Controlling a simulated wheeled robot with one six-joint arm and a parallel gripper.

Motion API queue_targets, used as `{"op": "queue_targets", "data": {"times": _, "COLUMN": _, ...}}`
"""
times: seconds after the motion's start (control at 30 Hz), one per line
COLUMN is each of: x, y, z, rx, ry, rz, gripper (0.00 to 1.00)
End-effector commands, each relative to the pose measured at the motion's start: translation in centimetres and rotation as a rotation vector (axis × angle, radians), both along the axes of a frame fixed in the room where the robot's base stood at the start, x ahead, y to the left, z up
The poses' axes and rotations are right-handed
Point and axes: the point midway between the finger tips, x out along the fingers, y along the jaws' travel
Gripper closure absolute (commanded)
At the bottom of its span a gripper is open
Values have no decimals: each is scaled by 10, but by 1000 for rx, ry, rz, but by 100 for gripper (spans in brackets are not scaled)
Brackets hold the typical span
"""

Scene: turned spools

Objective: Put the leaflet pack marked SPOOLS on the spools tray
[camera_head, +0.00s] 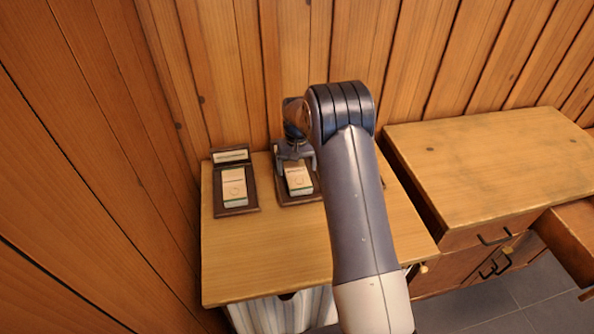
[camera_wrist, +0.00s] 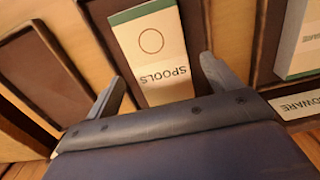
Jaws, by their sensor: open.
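The leaflet pack marked SPOOLS (camera_wrist: 152,52) is cream with a circle and a green end. It lies on the middle dark-framed tray, whose label is hidden; the pack also shows in the head view (camera_head: 299,180). My gripper (camera_head: 295,161) is over that tray, its fingers open. In the wrist view my gripper (camera_wrist: 163,72) has one finger on each side of the pack; I cannot tell if they touch it. To the left in the wrist view is another dark tray (camera_wrist: 42,62) with no pack visible on it. I cannot read which tray is the spools tray.
My arm hides the table's right part. The wooden table's front left (camera_head: 255,260) is clear. A cabinet (camera_head: 480,160) with an open drawer stands right.

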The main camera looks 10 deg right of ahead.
Motion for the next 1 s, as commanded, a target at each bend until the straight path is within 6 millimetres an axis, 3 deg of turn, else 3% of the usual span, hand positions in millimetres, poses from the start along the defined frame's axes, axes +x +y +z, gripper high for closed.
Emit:
{"op": "queue_targets", "data": {"times": 0.3, "x": 1, "y": 0, "z": 69, "rx": 0, "ry": -5, "rz": 0, "gripper": 15}}
{"op": "queue_targets", "data": {"times": 0.5, "x": 0, "y": 0, "z": 94, "rx": 0, "ry": -2, "rz": 0, "gripper": 15}}
{"op": "queue_targets", "data": {"times": 0.87, "x": 0, "y": 0, "z": 100, "rx": 0, "ry": 0, "rz": 0, "gripper": 15}}
{"op": "queue_targets", "data": {"times": 1.0, "x": -5, "y": -2, "z": 94, "rx": 21, "ry": 17, "rz": -17, "gripper": 4}}
